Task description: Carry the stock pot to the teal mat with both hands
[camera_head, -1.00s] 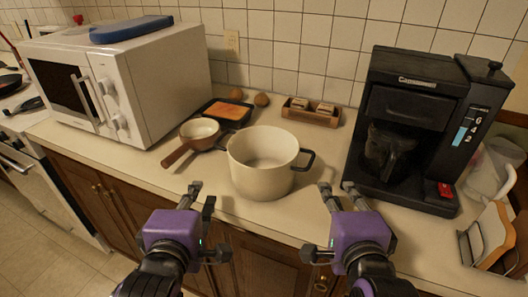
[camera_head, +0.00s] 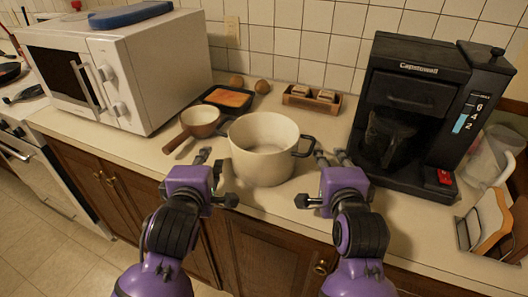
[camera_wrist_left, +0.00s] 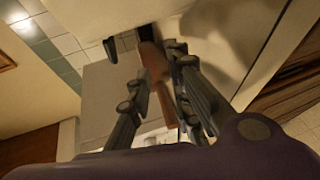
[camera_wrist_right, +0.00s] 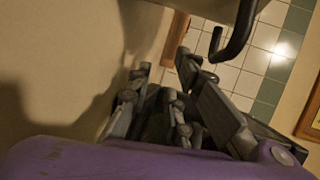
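The cream stock pot (camera_head: 250,165) stands upright on the counter in the middle of the head view. Its black right handle (camera_head: 304,147) sticks out to the right; the handle also shows in the right wrist view (camera_wrist_right: 240,35). The left handle is hard to make out in the head view. My left gripper (camera_head: 214,178) is open and empty, just left of the pot. My right gripper (camera_head: 318,178) is open and empty, at the pot's right, just in front of the right handle. Neither gripper visibly holds a handle. I see no teal mat in any view.
A saucepan (camera_head: 200,118) with a wooden handle sits close left of the pot, before a black square pan (camera_head: 228,98). A white microwave (camera_head: 150,75) stands left, a black coffee maker (camera_head: 410,110) right. A wooden box (camera_head: 312,100) is behind. The front edge is near.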

